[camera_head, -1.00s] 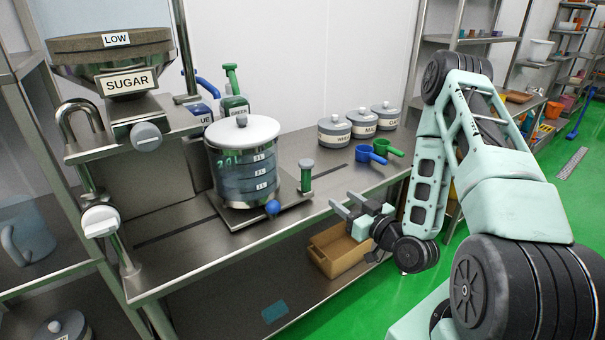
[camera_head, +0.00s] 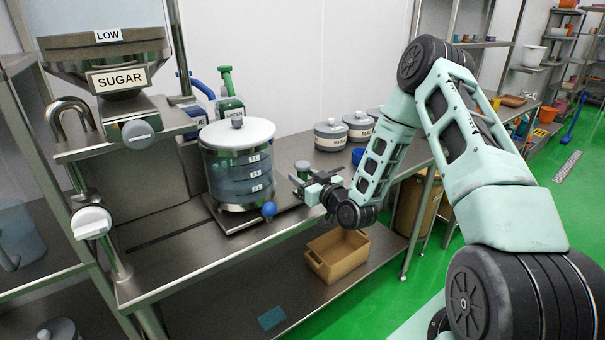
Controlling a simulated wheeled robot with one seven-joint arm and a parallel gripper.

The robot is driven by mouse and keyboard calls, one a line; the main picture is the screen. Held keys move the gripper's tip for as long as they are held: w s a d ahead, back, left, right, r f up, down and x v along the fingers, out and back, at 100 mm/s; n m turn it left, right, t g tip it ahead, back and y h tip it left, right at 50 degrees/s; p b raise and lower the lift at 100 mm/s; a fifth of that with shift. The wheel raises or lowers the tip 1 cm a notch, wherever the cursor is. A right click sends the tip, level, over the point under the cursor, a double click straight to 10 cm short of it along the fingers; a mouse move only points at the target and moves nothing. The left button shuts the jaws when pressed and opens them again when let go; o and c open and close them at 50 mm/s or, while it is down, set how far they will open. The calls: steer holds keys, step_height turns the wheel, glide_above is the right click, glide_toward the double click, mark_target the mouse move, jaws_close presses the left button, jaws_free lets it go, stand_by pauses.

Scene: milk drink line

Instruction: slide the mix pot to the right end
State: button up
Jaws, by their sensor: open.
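The mix pot (camera_head: 238,170) is a clear, blue-tinted vessel with level marks, a white lid and a grey knob. It stands upright on a metal sliding base (camera_head: 226,217) on the steel bench, left of centre. A blue ball knob (camera_head: 269,209) sticks out at the base's front. My gripper (camera_head: 296,187) is open and empty, just right of the pot and the blue knob, with its fingers pointing left. It appears apart from both, though the exact gap is hard to judge.
The sugar hopper (camera_head: 112,60) and its metal stand are at the left. Green and blue pump bottles (camera_head: 231,107) stand behind the pot. Lidded grey tubs (camera_head: 331,135) and a blue scoop (camera_head: 358,156) are at the back right, partly behind my arm. A tan bin (camera_head: 337,255) sits on the lower shelf.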

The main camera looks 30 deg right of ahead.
steer(key=shift+w, duration=0.45)
jaws_close()
steer(key=d+b, duration=0.2)
steer(key=d, duration=0.5)
steer(key=d+b, duration=0.2)
steer(key=d, duration=0.6)
steer(key=d+b, duration=0.1)
steer(key=d, duration=0.6)
steer(key=shift+w+d+b, duration=0.35)
steer(key=shift+d+b, duration=0.05)
steer(key=shift+d, duration=0.45)
jaws_free()
